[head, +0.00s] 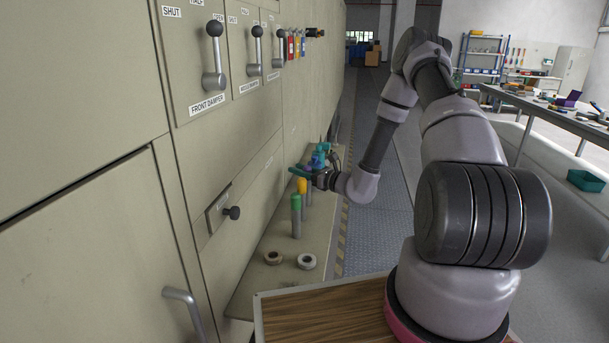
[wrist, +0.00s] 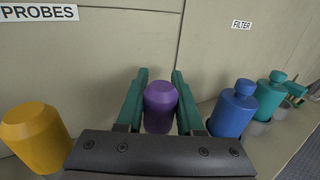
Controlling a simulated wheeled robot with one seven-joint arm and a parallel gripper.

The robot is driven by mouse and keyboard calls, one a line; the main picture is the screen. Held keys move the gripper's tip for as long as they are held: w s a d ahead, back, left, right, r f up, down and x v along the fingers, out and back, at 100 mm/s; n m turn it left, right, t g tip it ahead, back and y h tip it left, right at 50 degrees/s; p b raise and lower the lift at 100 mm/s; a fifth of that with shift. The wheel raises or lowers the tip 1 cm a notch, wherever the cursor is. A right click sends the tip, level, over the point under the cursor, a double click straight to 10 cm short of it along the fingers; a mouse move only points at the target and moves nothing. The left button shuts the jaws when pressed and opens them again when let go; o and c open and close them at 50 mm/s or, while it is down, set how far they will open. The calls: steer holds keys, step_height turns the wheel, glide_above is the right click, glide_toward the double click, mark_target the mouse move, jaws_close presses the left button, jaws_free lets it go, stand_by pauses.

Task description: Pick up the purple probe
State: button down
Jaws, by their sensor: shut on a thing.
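The purple probe (wrist: 160,104) stands between the two green fingers of my gripper (wrist: 160,76) in the wrist view, and the fingers are shut on it. Its rounded purple top shows; its lower part is hidden behind the dark gripper body. In the head view my gripper (head: 305,171) is over the ledge along the furnace wall, and the purple probe is too small and covered there to make out clearly. I cannot tell whether its lower end is off the ledge.
A yellow probe (wrist: 35,135) stands left of my gripper, and a blue one (wrist: 233,108) and a teal one (wrist: 267,95) stand to its right. A green-topped probe (head: 296,205) and two rings (head: 306,261) are on the nearer ledge (head: 262,288). The furnace wall (wrist: 120,45) is close behind.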

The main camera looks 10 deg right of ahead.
steer(key=shift+r, duration=0.1)
step_height(320, 180, up, 18)
stand_by(0.6)
step_height(320, 180, up, 10)
stand_by(1.4)
steer(key=s+d, duration=0.3)
steer(key=d, duration=0.6)
steer(key=shift+s+d, duration=0.15)
steer(key=shift+s, duration=0.25)
steer(key=shift+f, duration=0.2)
stand_by(1.1)
